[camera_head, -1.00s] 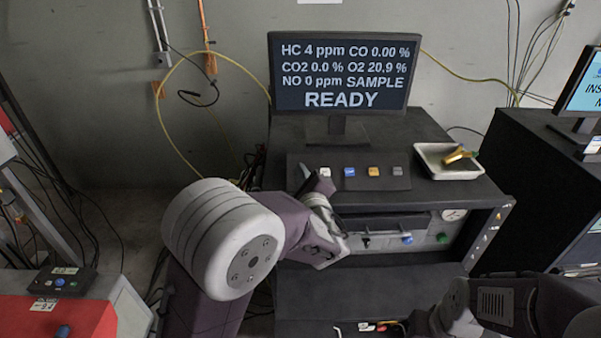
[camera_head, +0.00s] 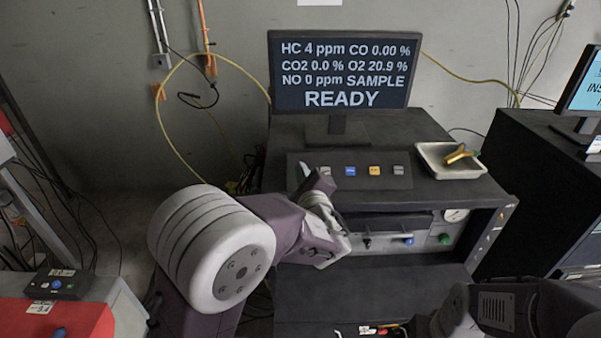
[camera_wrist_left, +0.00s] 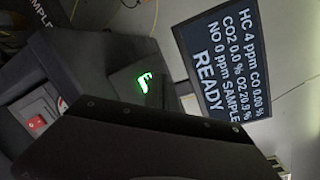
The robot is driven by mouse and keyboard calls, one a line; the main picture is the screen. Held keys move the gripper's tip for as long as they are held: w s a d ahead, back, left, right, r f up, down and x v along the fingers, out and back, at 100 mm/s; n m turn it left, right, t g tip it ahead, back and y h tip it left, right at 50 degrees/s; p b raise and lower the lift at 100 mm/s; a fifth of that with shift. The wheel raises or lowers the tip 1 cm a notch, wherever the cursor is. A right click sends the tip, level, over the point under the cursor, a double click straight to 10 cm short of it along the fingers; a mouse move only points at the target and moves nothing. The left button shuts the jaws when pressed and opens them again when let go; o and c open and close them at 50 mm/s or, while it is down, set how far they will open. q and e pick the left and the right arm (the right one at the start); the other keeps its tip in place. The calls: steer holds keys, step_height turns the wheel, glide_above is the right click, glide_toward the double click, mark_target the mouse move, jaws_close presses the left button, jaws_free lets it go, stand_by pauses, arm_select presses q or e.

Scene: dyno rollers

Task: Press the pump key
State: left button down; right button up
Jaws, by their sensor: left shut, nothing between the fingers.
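A row of small keys sits on the dark key panel (camera_head: 290,172) below the monitor: a pale key (camera_head: 325,171), a blue key (camera_head: 350,171), an orange key (camera_head: 375,170) and a grey key (camera_head: 398,170). Their labels are too small to read, so I cannot tell which is the pump key. My left gripper (camera_head: 306,171) is shut and empty, its tip at the panel's left end, close to the pale key. Contact cannot be made out. In the left wrist view a green-lit mark (camera_wrist_left: 145,81) shows beyond a dark foreground shape. My right gripper's fingers are not visible.
The monitor (camera_head: 340,75) reads READY and stands behind the panel. A white tray (camera_head: 432,170) with a yellow-handled item stands to the right. The left wrist view shows a red rocker switch (camera_wrist_left: 37,122). My right arm is at the lower right.

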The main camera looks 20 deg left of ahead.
arm_select(q)
steer(key=s+d+r+p, duration=0.1)
steer(key=s+r+p, duration=0.1)
steer(key=s+r, duration=0.1)
steer(key=shift+s+r, duration=0.4)
steer(key=shift+r, duration=0.4)
